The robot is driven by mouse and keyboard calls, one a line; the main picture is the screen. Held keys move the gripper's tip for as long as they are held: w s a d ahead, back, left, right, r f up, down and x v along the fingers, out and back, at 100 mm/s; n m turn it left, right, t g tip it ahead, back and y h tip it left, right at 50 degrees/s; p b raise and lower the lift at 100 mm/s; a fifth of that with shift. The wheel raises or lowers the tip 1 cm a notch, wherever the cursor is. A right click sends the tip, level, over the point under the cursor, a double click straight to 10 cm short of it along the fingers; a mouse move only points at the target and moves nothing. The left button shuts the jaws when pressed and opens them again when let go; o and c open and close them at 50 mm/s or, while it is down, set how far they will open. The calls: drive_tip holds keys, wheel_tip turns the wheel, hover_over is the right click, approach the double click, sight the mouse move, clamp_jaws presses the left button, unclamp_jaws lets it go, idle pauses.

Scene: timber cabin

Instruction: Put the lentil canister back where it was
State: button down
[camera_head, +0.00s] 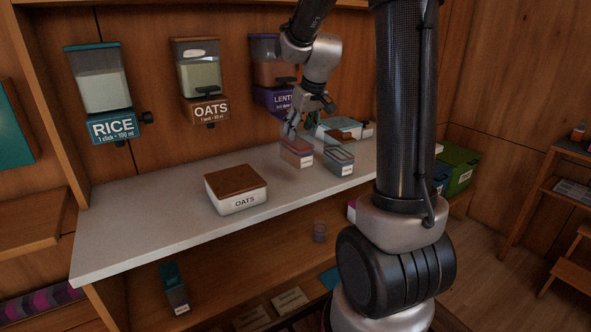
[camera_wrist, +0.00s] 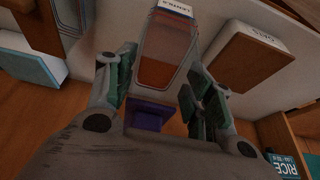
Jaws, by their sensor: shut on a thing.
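The lentil canister (camera_head: 297,152) is a clear box with orange-red contents and a pale label. It is over the white counter, and I cannot tell whether its base touches it. My gripper (camera_head: 294,130) reaches down to it from above. In the wrist view, the canister (camera_wrist: 165,55) shows its LENTILS label, and my gripper (camera_wrist: 158,85) has a finger on each side of it, shut on it. The purple-labelled lentil dispenser (camera_head: 272,100) hangs on the wall behind, partly hidden by my arm.
A teal-rimmed container (camera_head: 340,161) stands close right of the canister. A wooden-lidded OATS box (camera_head: 236,191) stands to the left on the counter (camera_head: 140,222). RICE (camera_head: 113,127) and OATS (camera_head: 208,108) dispensers hang on the wall. Several boxes stand behind, at right. The counter's left end is clear.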

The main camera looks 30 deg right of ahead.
sight(307, 131)
wheel_tip(307, 131, down, 8)
drive_tip(key=shift+r, duration=0.1)
idle(0.4)
drive_tip(key=c, duration=0.6)
unclamp_jaws()
drive_tip(key=shift+f, duration=0.25)
drive_tip(key=v, duration=1.2)
drive_tip(key=shift+r, duration=0.15)
drive_tip(key=s+a, duration=0.2)
drive_tip(key=s, duration=0.6)
drive_tip(key=s+a+r, duration=0.1)
drive_tip(key=s+a, duration=0.2)
drive_tip(key=s, duration=0.4)
drive_tip(key=s+a+r, duration=0.1)
drive_tip(key=s+a, duration=0.1)
drive_tip(key=s, duration=0.6)
drive_tip(key=shift+s+a, duration=0.25)
drive_tip(key=shift+s, duration=0.1)
drive_tip(key=shift+r, duration=0.1)
